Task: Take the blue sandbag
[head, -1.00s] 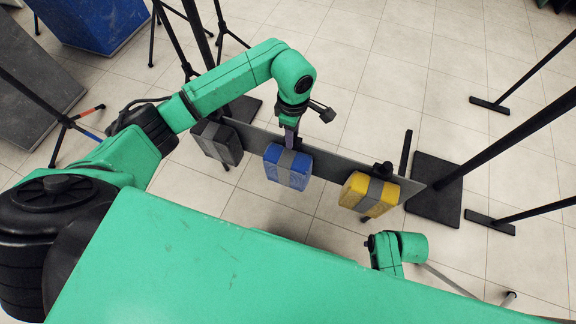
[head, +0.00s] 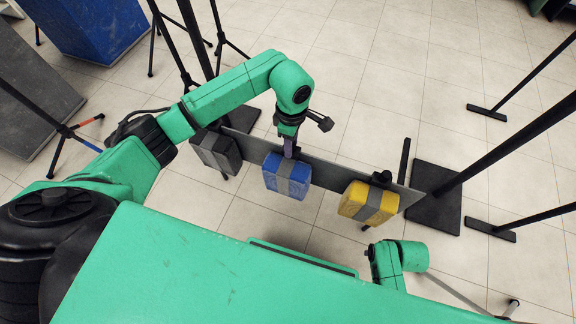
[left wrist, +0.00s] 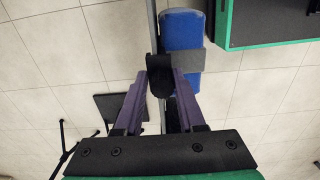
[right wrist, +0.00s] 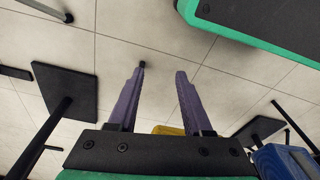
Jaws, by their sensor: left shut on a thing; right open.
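The blue sandbag (head: 287,185) has a grey strap and hangs on the near side of a grey board (head: 330,176), between a dark grey sandbag (head: 216,150) and a yellow sandbag (head: 358,201). My left gripper (head: 290,153) reaches down at the top of the blue sandbag. In the left wrist view, the left gripper's purple fingers (left wrist: 160,80) close on the black handle at the edge of the blue sandbag (left wrist: 181,30). My right gripper (right wrist: 158,72) is open and empty in the right wrist view. My right arm shows at lower right in the head view.
Black stands on flat bases (head: 434,194) are at right. Tripod legs and a blue panel (head: 95,25) are at upper left. Tiled floor (head: 390,80) is clear beyond the board. The yellow sandbag's edge also shows in the right wrist view (right wrist: 170,130).

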